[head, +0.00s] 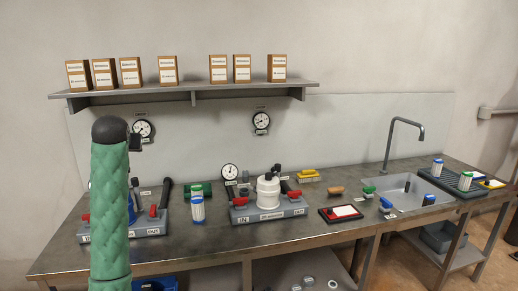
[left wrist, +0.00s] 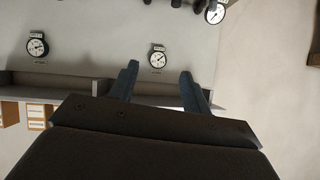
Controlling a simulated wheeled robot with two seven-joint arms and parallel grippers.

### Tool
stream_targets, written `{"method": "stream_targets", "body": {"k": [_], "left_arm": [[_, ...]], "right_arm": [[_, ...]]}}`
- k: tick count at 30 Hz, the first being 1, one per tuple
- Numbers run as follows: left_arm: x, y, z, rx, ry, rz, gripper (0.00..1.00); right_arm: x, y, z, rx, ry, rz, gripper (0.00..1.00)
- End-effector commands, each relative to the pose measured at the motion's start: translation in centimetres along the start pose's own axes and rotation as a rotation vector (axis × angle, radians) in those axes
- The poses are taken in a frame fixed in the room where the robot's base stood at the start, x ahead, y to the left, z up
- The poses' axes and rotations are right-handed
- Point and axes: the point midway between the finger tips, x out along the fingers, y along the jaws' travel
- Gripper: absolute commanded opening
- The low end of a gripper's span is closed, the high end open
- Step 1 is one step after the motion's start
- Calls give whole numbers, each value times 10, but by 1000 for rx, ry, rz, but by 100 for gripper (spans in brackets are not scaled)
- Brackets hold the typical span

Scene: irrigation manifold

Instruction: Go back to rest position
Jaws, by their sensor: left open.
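My left gripper (left wrist: 158,78) shows in the left wrist view with its two dark blue-grey fingers spread apart and nothing between them. Beyond the fingers are the pale wall panel, a round gauge (left wrist: 157,57) and the shelf edge, seen upside down. In the head view a green textured upright shape with a dark rounded top, which seems to be part of my left arm, stands in front of the bench's left part. The fingers cannot be made out clearly there. My right gripper is in neither view.
The metal workbench (head: 285,236) carries a left manifold, partly hidden, and a middle manifold (head: 268,214) with a white canister (head: 268,190). Boxes line the wall shelf (head: 190,92).

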Motion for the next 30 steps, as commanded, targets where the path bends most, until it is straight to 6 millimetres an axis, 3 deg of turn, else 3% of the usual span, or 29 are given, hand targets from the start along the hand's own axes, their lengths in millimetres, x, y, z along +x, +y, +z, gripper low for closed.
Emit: {"method": "stream_targets", "body": {"k": [1,6,15,24,30], "left_arm": [[-4,14,22,25,0,18,48],[-19,54,85,87,-2,78,48],[-52,109,200,169,-43,186,48],[-90,147,316,224,-126,284,48],[-116,161,391,248,-204,334,48]], "right_arm": [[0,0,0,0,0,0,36],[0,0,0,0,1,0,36],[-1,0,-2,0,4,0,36],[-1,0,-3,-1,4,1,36],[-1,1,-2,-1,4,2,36]]}}
